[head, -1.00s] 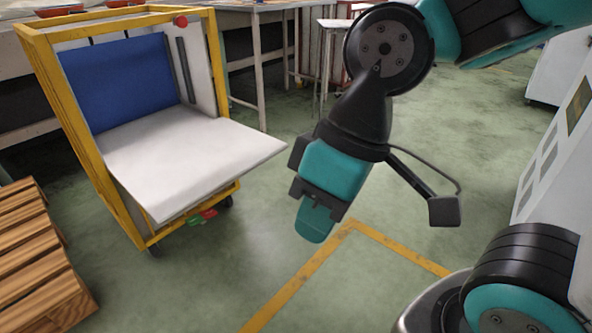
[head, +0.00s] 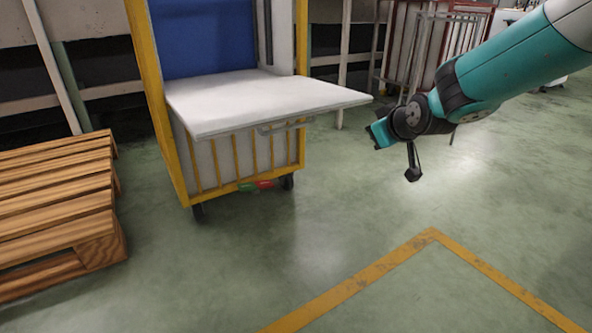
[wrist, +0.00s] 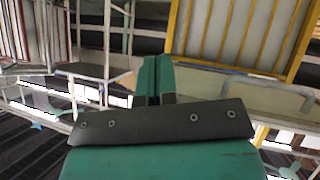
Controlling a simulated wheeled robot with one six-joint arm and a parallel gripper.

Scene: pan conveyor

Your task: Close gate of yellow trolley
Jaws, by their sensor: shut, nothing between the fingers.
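The yellow trolley (head: 172,122) stands at the left centre in the head view. Its white gate (head: 255,96) is folded down and sticks out flat toward the front, with a handle (head: 285,126) on its underside. My gripper (head: 378,134) is just right of the gate's outer corner, a little below its level and apart from it. In the wrist view my gripper (wrist: 154,75) has its fingers together and empty. The yellow bars of the trolley (wrist: 265,68) show at the upper right there, with the gate's handle (wrist: 290,86) to the right of the fingers.
A wooden pallet (head: 60,205) lies on the floor left of the trolley. A red-framed rack (head: 440,45) and table legs (head: 345,60) stand behind, to the right. The green floor in front of the trolley, with its yellow line (head: 365,278), is clear.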

